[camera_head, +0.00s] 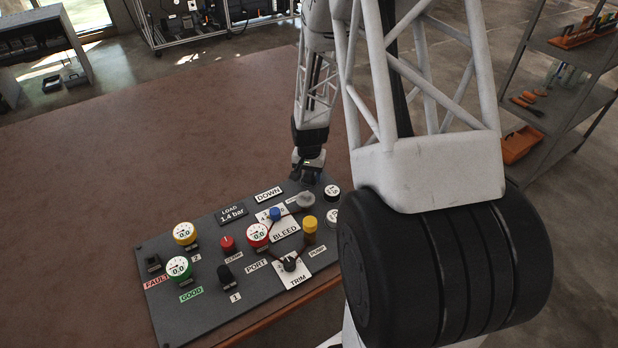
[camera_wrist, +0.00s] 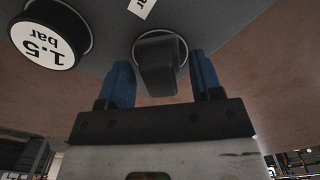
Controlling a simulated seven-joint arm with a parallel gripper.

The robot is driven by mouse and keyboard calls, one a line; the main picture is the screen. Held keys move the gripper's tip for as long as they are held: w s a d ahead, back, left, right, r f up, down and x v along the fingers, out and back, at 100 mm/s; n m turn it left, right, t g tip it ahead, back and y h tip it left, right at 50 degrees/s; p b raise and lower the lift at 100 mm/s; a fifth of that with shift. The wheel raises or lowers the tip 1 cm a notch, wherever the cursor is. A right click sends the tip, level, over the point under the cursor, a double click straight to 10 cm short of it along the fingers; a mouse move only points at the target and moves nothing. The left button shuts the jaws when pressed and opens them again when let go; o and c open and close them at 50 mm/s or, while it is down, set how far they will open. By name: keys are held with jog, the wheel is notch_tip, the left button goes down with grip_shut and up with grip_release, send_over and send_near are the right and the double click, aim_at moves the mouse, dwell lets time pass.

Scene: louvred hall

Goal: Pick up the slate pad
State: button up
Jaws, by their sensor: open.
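A flat, slate-coloured control board (camera_head: 195,325) lies on the brown table and carries dials, knobs and labels. I see no separate loose pad; a grey knob (camera_head: 306,199) stands at its far right part. In the wrist view a dark grey knob (camera_wrist: 157,65) on a round base appears between my blue fingers. My gripper (camera_wrist: 165,82) is open, one finger on each side of this knob; I cannot tell whether they touch it. In the head view my gripper (camera_head: 309,176) is just above the board's far edge.
A "1.5 bar" gauge (camera_wrist: 47,42) is close beside the knob in the wrist view. Blue (camera_head: 275,214) and yellow (camera_head: 310,224) knobs stand nearby on the board. The brown table (camera_head: 150,140) is clear to the left. Shelves (camera_head: 575,100) stand at the right.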

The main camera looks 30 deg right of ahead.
aim_at(309, 172)
dwell(0.5)
jog(key=c, duration=1.1)
jog(key=shift+r, duration=0.1)
jog(key=shift+r, duration=4.9)
